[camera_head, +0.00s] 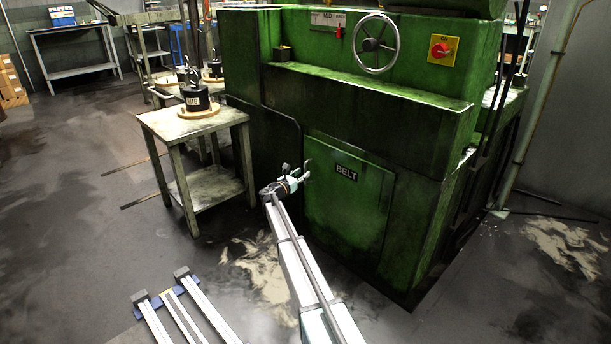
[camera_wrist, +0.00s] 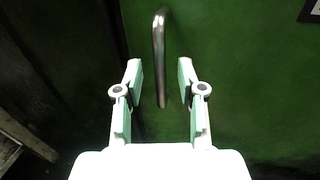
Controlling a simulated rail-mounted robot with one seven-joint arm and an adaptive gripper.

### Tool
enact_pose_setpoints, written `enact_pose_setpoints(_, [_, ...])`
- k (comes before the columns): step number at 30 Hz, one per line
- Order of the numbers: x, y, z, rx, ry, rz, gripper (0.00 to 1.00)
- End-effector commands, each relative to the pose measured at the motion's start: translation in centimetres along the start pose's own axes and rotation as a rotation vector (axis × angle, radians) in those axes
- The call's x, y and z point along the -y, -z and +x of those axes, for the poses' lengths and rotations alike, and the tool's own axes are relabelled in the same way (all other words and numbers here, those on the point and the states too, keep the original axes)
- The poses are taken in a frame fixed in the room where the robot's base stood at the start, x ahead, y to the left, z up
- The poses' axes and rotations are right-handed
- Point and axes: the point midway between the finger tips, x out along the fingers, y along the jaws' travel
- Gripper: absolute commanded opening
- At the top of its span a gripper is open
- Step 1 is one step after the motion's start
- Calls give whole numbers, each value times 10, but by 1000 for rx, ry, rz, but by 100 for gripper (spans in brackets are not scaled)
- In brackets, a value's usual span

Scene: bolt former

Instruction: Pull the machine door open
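The green machine door (camera_head: 345,200) is a flat panel with a BELT label, low on the front of the machine. It looks shut. A metal bar handle (camera_wrist: 159,60) stands upright on the green panel in the wrist view. My gripper (camera_wrist: 160,82) is open, with one pale green finger pad on each side of the handle's lower part. I cannot tell whether either pad touches it. In the head view my gripper (camera_head: 296,172) is at the left side of the door, and the handle is hard to make out there.
A small table (camera_head: 195,122) with a black weight (camera_head: 196,97) stands left of the door. The machine body (camera_head: 380,110) carries a handwheel (camera_head: 376,44) and a red knob on a yellow plate (camera_head: 441,50). The floor before the door is mostly clear.

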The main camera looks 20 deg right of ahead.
Motion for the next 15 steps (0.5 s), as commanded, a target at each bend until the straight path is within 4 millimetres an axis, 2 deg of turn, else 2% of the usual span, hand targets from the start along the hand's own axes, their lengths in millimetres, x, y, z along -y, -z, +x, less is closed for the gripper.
enact_pose_setpoints(1, [-1, 2, 10, 0, 1, 1, 39])
enact_pose_setpoints(6, [0, 1, 27, 0, 1, 0, 39])
enact_pose_setpoints(15, [0, 0, 33, 0, 0, 0, 39])
